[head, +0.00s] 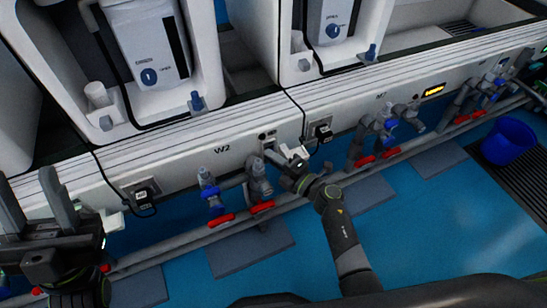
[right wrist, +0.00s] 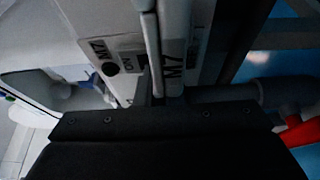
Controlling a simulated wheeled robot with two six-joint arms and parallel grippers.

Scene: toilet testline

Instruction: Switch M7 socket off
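The M7 socket panel (head: 322,130) is on the white front of the test line in the head view, with a black plug and cable. In the right wrist view, a plate with M7 and ON lettering (right wrist: 125,60) shows close up. My right gripper (head: 290,156) is close to the white front, left of the black plug. Its dark body fills the bottom of the wrist view; its finger gap is unclear. My left gripper (head: 34,205) is open and empty at far left.
The W2 valves (head: 258,180) with red handles stand left of my right gripper, and more valves (head: 380,135) stand to its right. A grey pipe (head: 160,258) runs low along the line. A blue bucket (head: 507,140) is at right. Blue floor (head: 440,220) is clear in front.

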